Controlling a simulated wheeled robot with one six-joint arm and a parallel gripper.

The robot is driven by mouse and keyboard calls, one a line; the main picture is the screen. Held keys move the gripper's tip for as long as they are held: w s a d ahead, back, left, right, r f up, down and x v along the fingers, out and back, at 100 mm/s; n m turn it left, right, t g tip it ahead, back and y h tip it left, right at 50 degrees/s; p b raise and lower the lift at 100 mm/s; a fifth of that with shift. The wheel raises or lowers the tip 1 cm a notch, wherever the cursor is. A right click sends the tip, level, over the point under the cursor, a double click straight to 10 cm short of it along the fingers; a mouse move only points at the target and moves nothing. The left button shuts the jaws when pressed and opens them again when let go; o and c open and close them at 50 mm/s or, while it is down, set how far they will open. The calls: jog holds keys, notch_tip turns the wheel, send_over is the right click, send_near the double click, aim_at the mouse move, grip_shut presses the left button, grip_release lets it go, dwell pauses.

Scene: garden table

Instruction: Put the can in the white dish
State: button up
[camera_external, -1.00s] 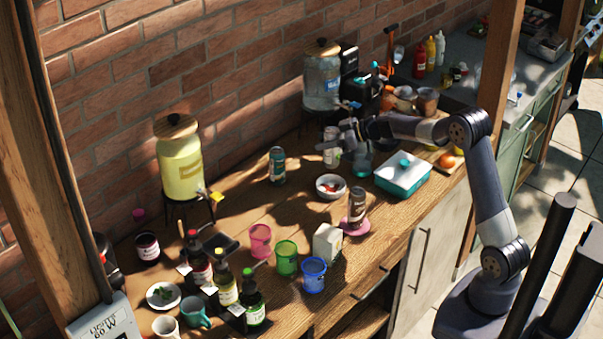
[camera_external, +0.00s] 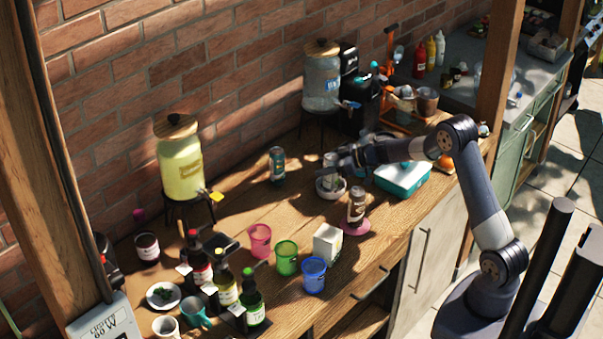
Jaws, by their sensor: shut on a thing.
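The white dish (camera_external: 321,191) is a small round bowl on the wooden table, right of centre. My gripper (camera_external: 333,164) reaches in from the right above it. It is shut on a pale silver-grey can (camera_external: 329,162), which is upright over the dish. The can's lower end overlaps the dish in the picture; I cannot tell whether it touches the dish or hangs just above it. The fingers partly hide the can, and the dish's inside is mostly hidden.
A dark teal can (camera_external: 277,165) stands to the left. A brown-labelled can (camera_external: 356,205) stands on a pink saucer (camera_external: 357,228) in front. A teal box with a white lid (camera_external: 404,177) is close on the right, under my arm. Open table lies left of the dish.

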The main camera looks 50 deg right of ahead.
jog(key=shift+f, duration=0.1)
jog(key=o, duration=1.1)
jog(key=shift+o, duration=0.2)
jog(key=shift+s+d+r, duration=0.2)
jog(key=shift+s+r, duration=0.1)
jog(key=v, duration=1.1)
jog(key=shift+b, duration=0.4)
jog(key=shift+o, duration=0.3)
jog(key=shift+s, duration=0.15)
